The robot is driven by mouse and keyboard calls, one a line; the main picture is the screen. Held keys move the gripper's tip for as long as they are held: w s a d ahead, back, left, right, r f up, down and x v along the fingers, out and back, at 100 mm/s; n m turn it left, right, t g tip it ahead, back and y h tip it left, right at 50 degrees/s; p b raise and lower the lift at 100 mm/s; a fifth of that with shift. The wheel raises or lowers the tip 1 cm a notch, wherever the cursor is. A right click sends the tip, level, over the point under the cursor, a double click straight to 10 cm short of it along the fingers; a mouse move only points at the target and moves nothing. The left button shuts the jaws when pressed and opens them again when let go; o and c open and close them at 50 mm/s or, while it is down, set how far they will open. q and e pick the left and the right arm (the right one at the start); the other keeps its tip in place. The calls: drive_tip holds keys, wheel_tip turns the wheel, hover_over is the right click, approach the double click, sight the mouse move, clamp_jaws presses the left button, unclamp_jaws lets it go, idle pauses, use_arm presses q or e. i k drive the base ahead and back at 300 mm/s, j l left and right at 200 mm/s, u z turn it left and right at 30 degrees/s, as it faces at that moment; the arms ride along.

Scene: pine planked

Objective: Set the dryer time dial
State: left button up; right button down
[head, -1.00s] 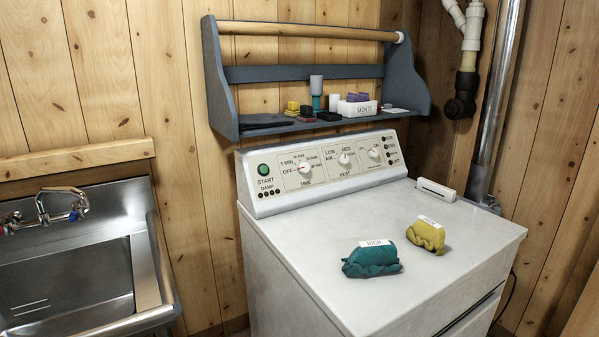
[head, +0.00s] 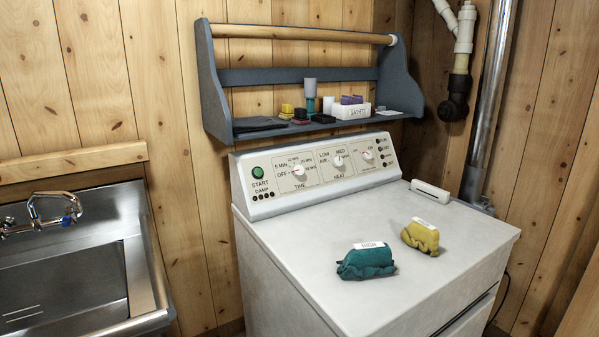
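The white dryer (head: 330,222) stands in the middle of the head view with a sloped control panel at its back. The time dial (head: 299,170) is a white round knob at the panel's left, above the word TIME. Marks around it include OFF and 5 MIN. Its pointer looks turned toward the left, near OFF, but it is too small to be sure. The heat dial (head: 338,161) and a third dial (head: 367,155) are to its right. A green START button (head: 258,172) is to its left. Neither of my grippers is in view.
A teal cloth bundle (head: 366,264) and a yellow bundle (head: 420,238), both labelled, lie on the dryer top. A white bar-shaped item (head: 431,191) lies at its back right. A blue-grey shelf (head: 290,76) with small items hangs above the panel. A steel sink (head: 70,262) is left.

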sight(297, 170)
drive_tip(key=l+u, duration=0.25)
drive_tip(key=u, duration=0.15)
drive_tip(key=l+u, duration=0.55)
drive_tip(key=u, duration=0.2)
drive_tip(key=k, duration=0.05)
